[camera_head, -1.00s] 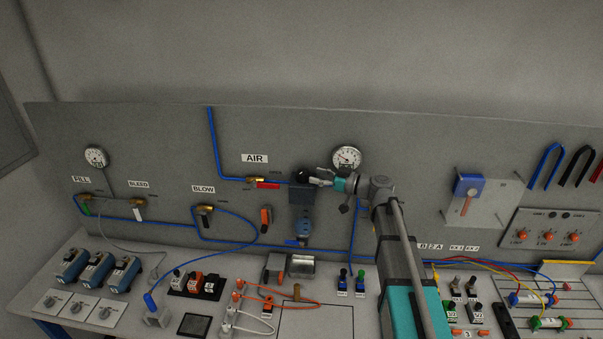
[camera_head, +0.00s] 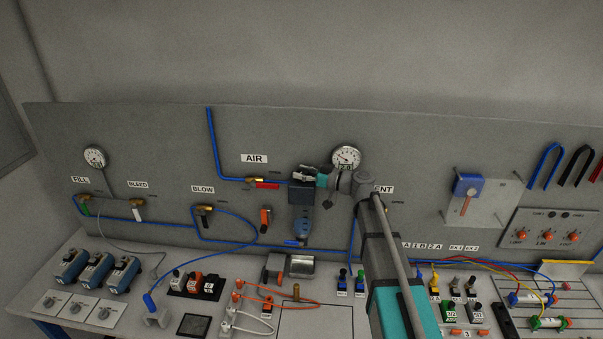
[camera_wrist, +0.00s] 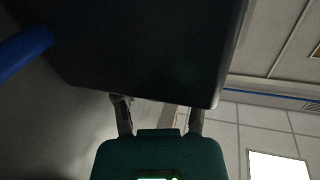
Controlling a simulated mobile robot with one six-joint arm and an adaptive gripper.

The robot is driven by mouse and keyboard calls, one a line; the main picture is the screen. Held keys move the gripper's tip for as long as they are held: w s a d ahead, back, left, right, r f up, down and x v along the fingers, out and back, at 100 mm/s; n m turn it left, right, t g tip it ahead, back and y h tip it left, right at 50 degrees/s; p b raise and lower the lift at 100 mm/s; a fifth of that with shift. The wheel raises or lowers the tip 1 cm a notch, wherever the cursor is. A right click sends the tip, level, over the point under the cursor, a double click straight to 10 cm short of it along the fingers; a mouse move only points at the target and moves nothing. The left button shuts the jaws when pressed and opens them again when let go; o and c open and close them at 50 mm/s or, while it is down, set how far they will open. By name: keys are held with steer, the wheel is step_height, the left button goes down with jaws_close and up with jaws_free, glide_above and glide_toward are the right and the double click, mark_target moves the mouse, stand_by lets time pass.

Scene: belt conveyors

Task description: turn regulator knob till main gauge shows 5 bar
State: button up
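In the wrist view, a large dark block, apparently the regulator (camera_wrist: 150,50), fills the upper middle. My gripper's two fingers (camera_wrist: 160,108) stand apart there, with a pale gap between them near the palm; I see no grip on the knob. The main gauge (camera_head: 346,157) is right of the gripper; its needle is too small to read.
A red-handled valve (camera_head: 266,185) is close left of the regulator. A blue hose (camera_head: 212,140) comes down the panel beside the AIR label. A second gauge (camera_head: 94,157) is at far left. Below, the bench holds a metal tray (camera_head: 301,267) and several fittings.

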steer(key=c, duration=0.4)
